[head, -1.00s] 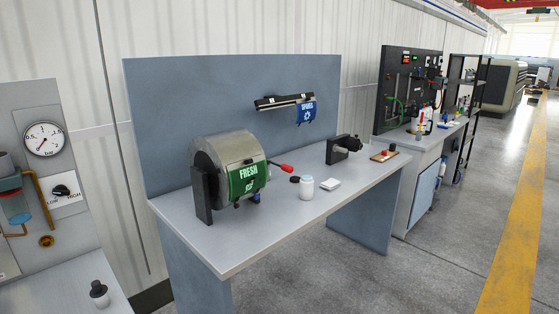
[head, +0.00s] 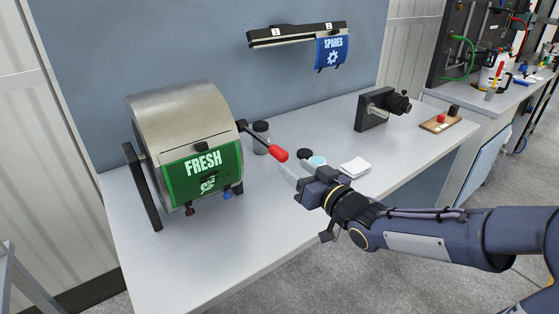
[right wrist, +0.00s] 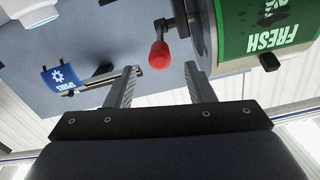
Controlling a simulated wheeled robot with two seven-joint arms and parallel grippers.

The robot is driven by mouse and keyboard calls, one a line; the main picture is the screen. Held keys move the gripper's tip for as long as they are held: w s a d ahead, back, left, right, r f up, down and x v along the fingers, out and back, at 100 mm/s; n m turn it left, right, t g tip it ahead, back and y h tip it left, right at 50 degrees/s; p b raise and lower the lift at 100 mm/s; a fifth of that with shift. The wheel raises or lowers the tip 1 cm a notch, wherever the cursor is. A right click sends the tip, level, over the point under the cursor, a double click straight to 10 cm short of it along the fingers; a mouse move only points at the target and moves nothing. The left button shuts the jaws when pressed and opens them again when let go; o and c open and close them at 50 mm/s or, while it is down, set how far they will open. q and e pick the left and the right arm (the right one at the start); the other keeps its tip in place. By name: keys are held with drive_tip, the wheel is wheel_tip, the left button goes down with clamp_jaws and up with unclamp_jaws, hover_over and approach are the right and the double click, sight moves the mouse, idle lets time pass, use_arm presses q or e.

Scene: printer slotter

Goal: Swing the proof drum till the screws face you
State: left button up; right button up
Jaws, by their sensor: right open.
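The proof drum (head: 180,115) is a grey metal cylinder in a black stand on the bench. A green FRESH plate (head: 203,172) covers its near lower side, with a small black knob above the lettering. I cannot make out screws on the side that shows. A crank with a red handle (head: 278,154) sticks out from the drum's right end. My right gripper (head: 292,170) is open just right of the handle in the head view. In the right wrist view the red handle (right wrist: 160,55) lies ahead, between the lines of the two open fingers, apart from them. My left gripper is out of view.
A rail with a blue SPARES plate (head: 331,50) hangs on the back panel. A grey jar (head: 261,138) stands behind the crank. A black cap (head: 304,154), a white pad (head: 355,167) and a black clamp-like block (head: 374,110) are further right. The bench front is clear.

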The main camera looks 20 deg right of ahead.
sight(286, 159)
drive_tip(key=x, duration=0.7)
drive_tip(key=shift+w+a+r+p, duration=0.1)
drive_tip(key=shift+w+p, duration=0.3)
clamp_jaws()
